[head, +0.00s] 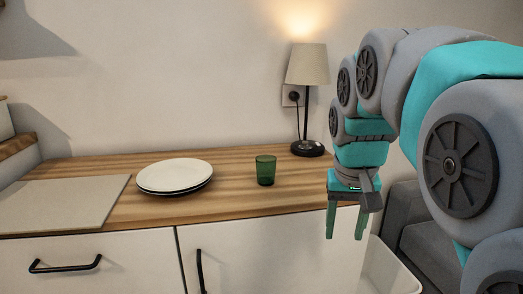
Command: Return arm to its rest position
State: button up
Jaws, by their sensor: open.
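My gripper (346,220) hangs at the end of my grey and teal arm on the right side of the head view. Its two teal fingers point down and stand apart, with nothing between them. In the picture it is in front of the counter's right end, overlapping the white cabinet front. It appears to touch nothing, though its exact distance from the counter edge is hard to tell. My arm curves from the right edge of the view up and over to the gripper, hiding part of the wall and the area behind.
A wooden counter (230,205) holds a green glass (265,170), stacked plates (175,174), a lamp (308,75) and a grey board (65,203). White cabinets (265,255) with black handles are below. A white bin-like container (385,270) and a grey sofa-like piece (408,215) stand right.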

jog(key=s+f+n+g, duration=0.1)
jog(key=s+f+g, duration=0.3)
jog(key=s+f, duration=1.5)
jog(key=s, duration=0.4)
jog(key=shift+s+a+f+n+y, duration=0.2)
jog(key=shift+s+f+n+y, duration=0.1)
jog(key=shift+f, duration=0.1)
